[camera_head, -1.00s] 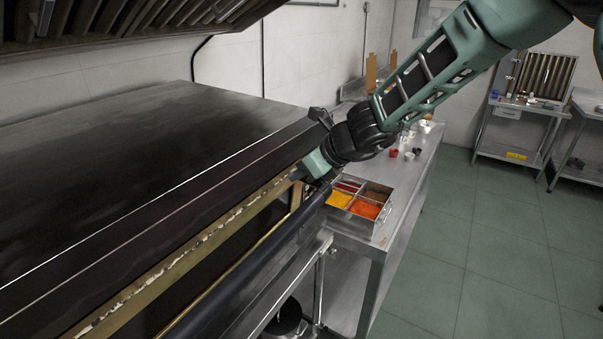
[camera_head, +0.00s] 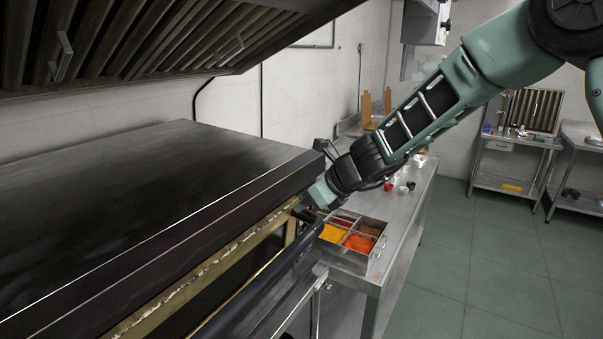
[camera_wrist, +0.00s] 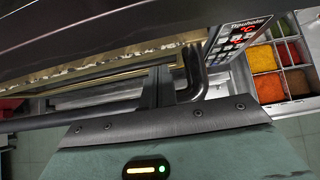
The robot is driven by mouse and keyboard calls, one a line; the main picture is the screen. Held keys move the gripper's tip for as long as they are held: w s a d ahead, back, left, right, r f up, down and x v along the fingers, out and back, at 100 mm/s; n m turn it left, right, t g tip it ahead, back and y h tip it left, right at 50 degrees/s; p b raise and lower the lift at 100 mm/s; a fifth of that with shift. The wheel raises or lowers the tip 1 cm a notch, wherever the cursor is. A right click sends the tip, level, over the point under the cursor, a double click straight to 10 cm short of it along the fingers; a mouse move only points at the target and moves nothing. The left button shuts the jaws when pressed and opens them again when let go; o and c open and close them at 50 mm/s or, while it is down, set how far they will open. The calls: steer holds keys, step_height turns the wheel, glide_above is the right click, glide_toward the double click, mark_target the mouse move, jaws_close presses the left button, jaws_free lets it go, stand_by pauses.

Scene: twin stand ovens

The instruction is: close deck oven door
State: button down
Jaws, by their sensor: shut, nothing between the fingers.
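The deck oven (camera_head: 130,200) fills the left of the head view, with a pale brass-coloured strip (camera_head: 200,270) along its front opening. Its door shows as a dark edge with a long bar handle (camera_head: 262,278) below the strip, and a dark gap stands between them, so the door is open. My gripper (camera_head: 304,212) is at the right end of the opening; its fingertips are mostly hidden there. In the wrist view my shut, empty fingers (camera_wrist: 158,86) lie beside the bent end of the handle bar (camera_wrist: 197,75). I cannot tell whether they touch it.
A control panel with a red display (camera_wrist: 247,38) is right of the opening. A steel tray of coloured toppings (camera_head: 352,243) stands on a steel counter (camera_head: 405,225) to the right. A vent hood (camera_head: 150,40) hangs above the oven. The tiled floor (camera_head: 460,270) at right is clear.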

step_height(320, 180, up, 6)
steer(key=p, duration=0.1)
steer(key=shift+w+a+r, duration=0.2)
steer(key=shift+w+a, duration=0.15)
steer(key=shift+a, duration=0.1)
